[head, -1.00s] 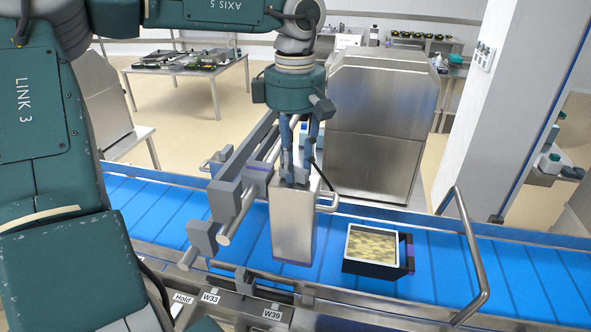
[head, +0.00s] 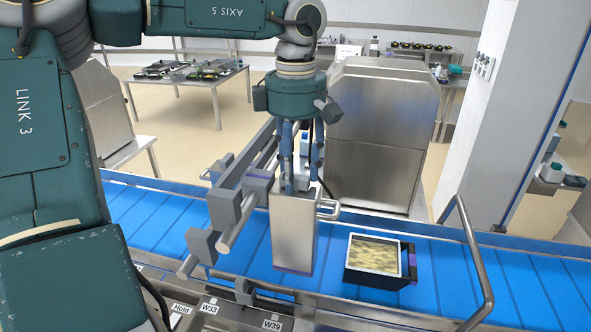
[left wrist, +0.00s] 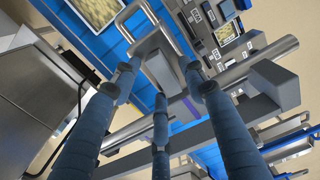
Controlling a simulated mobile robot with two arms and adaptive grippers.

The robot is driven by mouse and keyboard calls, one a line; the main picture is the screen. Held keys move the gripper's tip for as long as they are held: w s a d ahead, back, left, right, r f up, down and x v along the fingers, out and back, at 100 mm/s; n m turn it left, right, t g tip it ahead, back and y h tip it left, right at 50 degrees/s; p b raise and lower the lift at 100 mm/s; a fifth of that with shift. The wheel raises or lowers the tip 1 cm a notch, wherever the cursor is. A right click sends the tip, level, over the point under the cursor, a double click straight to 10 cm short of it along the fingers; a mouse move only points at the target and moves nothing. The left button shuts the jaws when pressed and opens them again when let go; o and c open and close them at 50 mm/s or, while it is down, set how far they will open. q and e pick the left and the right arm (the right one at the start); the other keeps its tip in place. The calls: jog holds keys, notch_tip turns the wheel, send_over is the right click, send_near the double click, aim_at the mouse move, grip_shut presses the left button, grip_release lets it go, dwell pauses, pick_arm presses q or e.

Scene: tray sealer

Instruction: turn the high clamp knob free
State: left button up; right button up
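A tall steel housing (head: 294,235) with a side handle stands over the blue conveyor. Beside it on the left are grey clamp blocks (head: 224,205) on steel rods. My left gripper (head: 300,185) points down at the top of the housing. In the left wrist view its three blue fingers (left wrist: 160,82) are spread around a small grey block (left wrist: 164,71), with gaps visible beside it. I cannot tell for sure whether this block is the high clamp knob; no other knob shows clearly. My right gripper is not in view.
A black tray with food (head: 374,256) sits on the blue conveyor (head: 445,262), right of the housing. A bent steel rail (head: 472,250) rises at the right. A steel cabinet (head: 378,140) stands behind. Labelled controls (head: 210,306) line the front edge.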

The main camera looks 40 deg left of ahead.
aim_at(296, 175)
pick_arm(q)
notch_tip(296, 175, up, 12)
dwell(0.7)
jog(key=shift+d, duration=0.1)
dwell(0.4)
